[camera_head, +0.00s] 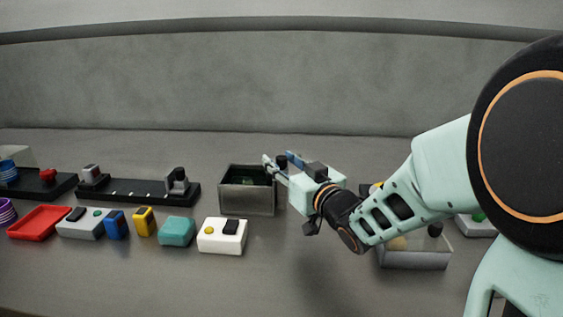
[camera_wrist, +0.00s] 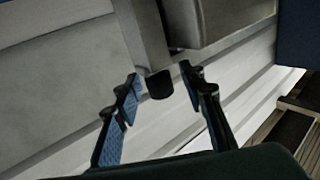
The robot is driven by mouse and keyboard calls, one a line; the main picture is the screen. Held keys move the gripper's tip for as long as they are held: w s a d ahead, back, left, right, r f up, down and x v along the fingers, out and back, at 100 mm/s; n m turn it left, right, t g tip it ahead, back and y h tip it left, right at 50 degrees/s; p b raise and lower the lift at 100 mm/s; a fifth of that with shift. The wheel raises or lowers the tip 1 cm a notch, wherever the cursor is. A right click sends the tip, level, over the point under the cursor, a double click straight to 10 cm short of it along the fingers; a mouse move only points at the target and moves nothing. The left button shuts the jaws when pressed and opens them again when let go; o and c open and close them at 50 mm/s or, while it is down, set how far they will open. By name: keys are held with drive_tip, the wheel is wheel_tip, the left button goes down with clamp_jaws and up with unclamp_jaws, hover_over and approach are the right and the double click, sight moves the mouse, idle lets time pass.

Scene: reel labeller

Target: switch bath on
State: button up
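An open grey metal box (camera_head: 232,202), which looks like the bath, stands mid-table with something dark inside. My gripper (camera_head: 274,160) is above its back right part, fingers apart. In the wrist view my gripper (camera_wrist: 160,78) shows two blue-padded fingers, open and empty. A grey bar with a black end (camera_wrist: 160,86) shows between or beyond the fingertips; I cannot tell whether they touch it. A grey metal body (camera_wrist: 225,18) is beside it, perhaps the bath. I cannot make out the switch's setting.
In front of the bath is a white box (camera_head: 213,244) with a yellow button and black part. Left of it are a teal block (camera_head: 177,232), yellow block (camera_head: 144,221) and red tray (camera_head: 37,224). A black rail (camera_head: 135,192) stands behind. A clear-walled bin (camera_head: 413,261) sits beneath my arm.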

drive_tip(key=v, duration=0.7)
drive_tip(key=shift+s, duration=0.25)
drive_tip(key=shift+s+d, duration=0.1)
drive_tip(key=shift+d, duration=0.1)
